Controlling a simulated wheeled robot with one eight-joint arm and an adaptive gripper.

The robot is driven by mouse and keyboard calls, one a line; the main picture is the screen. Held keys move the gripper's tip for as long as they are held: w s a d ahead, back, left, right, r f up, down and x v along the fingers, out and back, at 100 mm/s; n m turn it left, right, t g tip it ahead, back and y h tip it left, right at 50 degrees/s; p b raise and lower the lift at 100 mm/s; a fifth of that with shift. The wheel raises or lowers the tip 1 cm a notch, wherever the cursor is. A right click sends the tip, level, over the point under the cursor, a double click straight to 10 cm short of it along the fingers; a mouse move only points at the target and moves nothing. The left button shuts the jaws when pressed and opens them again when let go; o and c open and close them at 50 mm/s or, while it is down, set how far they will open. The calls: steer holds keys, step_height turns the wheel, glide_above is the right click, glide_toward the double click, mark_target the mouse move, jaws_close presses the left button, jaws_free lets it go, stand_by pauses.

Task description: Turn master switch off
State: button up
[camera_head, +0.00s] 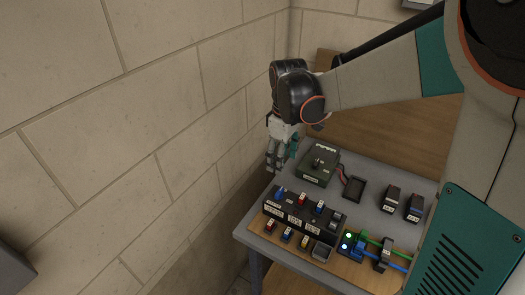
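A dark green box (318,161) with a small dark knob or lever on its top sits at the back left of the grey bench. It may be the master switch, but its label is too small to read. My gripper (276,168) hangs fingers down beside the left end of this box, near the bench's back left edge. It looks apart from the box. The fingers are small and seen at an angle, so their opening is unclear. Nothing can be seen held in them.
The grey bench (358,162) carries a black block (304,213) with coloured switches, a row of small coloured parts in front, lit green and blue connectors (352,242) with cables, and two black modules (391,199) at right. A block wall stands close on the left.

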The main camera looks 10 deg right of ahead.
mark_target(279, 191)
steer(key=f+b, duration=0.1)
steer(key=f, duration=0.6)
steer(key=f+b, duration=0.2)
steer(key=f, duration=0.5)
steer(key=shift+w, duration=0.2)
steer(key=c, duration=1)
